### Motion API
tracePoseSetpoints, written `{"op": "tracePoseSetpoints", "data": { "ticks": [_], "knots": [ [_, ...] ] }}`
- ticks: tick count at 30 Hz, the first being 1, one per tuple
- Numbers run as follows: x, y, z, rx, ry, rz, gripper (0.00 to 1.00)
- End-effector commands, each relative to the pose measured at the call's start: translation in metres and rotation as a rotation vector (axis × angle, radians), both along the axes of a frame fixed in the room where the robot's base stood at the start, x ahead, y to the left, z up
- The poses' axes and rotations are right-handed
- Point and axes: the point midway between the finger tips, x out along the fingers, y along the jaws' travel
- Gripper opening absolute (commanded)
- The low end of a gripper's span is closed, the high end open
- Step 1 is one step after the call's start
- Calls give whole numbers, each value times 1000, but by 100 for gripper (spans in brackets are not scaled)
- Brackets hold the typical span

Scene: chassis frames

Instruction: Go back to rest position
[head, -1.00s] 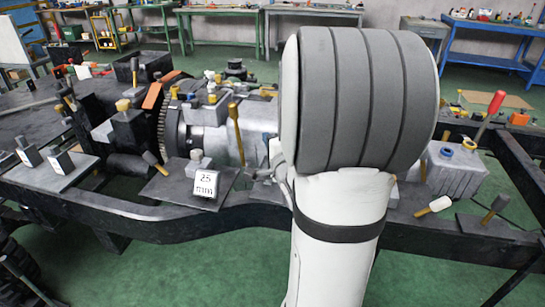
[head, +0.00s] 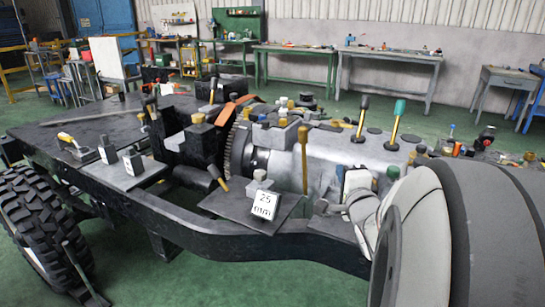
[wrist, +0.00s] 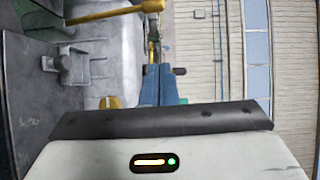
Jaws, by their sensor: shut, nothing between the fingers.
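My gripper (wrist: 160,70) shows in the wrist view as two narrow blue-grey fingers side by side, closed together with nothing visible between them. They stand beyond a dark bar and a pale housing with a small lit display. In the head view my large white and grey arm fills the lower right. Smaller pale parts of my arm show just left of it, over the chassis edge, and the fingertips cannot be made out there.
A black chassis frame (head: 215,232) carries a grey gearbox (head: 335,160), several hammers and blocks, and a card marked 25 (head: 264,204). A big tyre (head: 45,225) stands at the left. Workbenches (head: 390,57) line the back wall. Green floor (head: 250,285) in front is clear.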

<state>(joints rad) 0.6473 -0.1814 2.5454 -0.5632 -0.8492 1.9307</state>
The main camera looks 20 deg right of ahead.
Motion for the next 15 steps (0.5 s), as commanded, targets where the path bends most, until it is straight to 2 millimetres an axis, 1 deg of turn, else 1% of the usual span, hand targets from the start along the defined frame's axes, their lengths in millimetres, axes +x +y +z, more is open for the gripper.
{"op": "tracePoseSetpoints", "data": {
  "ticks": [5,8,11,15],
  "knots": [
    [1,1,2,-9,10,-2,0],
    [2,6,8,-66,72,-10,0],
    [3,16,16,-186,209,-16,0],
    [-4,41,24,-405,482,37,0]
  ]
}}
